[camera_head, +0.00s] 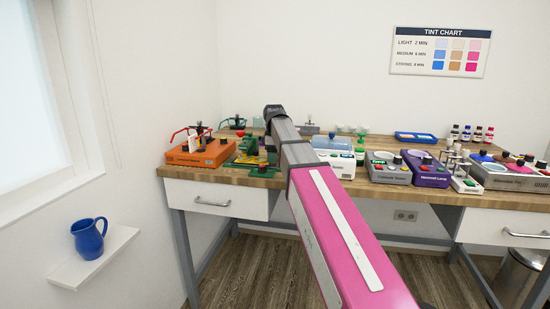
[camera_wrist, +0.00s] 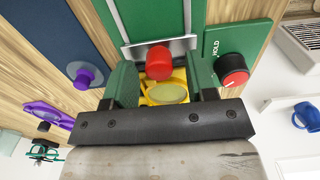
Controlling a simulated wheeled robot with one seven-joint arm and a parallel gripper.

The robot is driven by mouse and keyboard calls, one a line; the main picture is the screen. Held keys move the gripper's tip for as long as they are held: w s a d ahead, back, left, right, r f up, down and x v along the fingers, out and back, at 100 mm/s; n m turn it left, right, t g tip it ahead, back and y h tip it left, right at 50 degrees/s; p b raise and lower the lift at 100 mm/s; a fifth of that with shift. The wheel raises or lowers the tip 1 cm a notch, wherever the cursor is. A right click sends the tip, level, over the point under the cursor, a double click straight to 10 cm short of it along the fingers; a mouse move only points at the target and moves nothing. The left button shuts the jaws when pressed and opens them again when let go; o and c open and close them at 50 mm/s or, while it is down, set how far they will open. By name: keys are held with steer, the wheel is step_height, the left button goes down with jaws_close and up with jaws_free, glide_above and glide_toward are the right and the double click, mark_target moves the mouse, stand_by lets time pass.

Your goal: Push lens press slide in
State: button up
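The green lens press (camera_head: 248,158) stands on the bench just left of my arm in the head view, partly covered by it. In the wrist view its green body (camera_wrist: 160,12) fills the top middle, with a metal plate (camera_wrist: 130,52) across it. A yellow slide (camera_wrist: 178,76) with a pale oval lens (camera_wrist: 168,94) and a red knob (camera_wrist: 159,62) lies below the plate. My gripper (camera_wrist: 162,72) is over the slide, its two dark green fingers apart on either side of the red knob and yellow part. Whether they touch the slide cannot be told.
A HOLD panel with a red-topped knob (camera_wrist: 235,76) is right of the press. An orange device (camera_head: 201,153) stands left of it. Several devices, such as a purple one (camera_head: 428,172), line the bench to the right. A blue mug (camera_head: 88,240) sits on a wall shelf.

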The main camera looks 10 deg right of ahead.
step_height(320, 180, up, 10)
steer(key=shift+f, duration=0.25)
steer(key=shift+r, duration=0.65)
